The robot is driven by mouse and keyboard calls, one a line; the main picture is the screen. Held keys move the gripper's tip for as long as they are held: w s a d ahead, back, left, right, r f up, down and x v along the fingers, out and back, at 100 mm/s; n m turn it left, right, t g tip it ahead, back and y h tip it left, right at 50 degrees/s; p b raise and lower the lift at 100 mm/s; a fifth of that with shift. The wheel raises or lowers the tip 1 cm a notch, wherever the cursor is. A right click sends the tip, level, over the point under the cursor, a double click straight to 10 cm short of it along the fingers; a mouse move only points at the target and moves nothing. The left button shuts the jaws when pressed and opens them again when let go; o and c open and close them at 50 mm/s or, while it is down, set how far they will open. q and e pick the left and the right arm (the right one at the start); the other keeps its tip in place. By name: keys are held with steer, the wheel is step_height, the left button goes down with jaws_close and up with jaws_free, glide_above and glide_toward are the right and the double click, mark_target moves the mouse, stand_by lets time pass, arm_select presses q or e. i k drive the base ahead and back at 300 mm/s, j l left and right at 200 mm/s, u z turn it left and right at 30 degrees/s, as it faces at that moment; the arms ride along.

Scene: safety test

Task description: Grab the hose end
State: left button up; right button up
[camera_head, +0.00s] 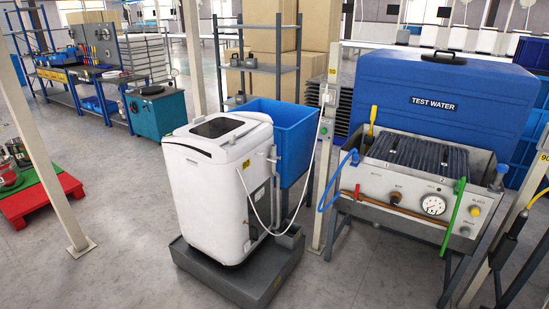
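Several hoses show, and I cannot tell which one the task means. A white hose (247,196) hangs in a loop at the right side of the white washing machine (215,185) and runs up to a fitting on a beige post (326,130). A short blue hose (336,181) curves down at the left of the test water station (408,165); its lower end hangs free near the post. A green hose or strap (453,217) hangs down at the station's right front. Neither of my grippers is in view.
The washing machine stands in a grey tray (245,292) on the floor. A blue tub (274,135) is behind it. Posts stand at left (40,140) and right. A red pallet (42,200) lies at left. The floor (120,265) at front left is clear.

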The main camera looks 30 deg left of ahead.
mark_target(273, 156)
steer(key=u, duration=0.3)
steer(key=i+u, duration=0.25)
steer(key=u, duration=0.2)
steer(key=i+u, duration=0.2)
steer(key=u, duration=0.2)
steer(key=i+l+u, duration=0.2)
steer(key=u, duration=0.25)
steer(key=i+l+u, duration=0.15)
steer(key=u, duration=0.25)
steer(key=l, duration=0.1)
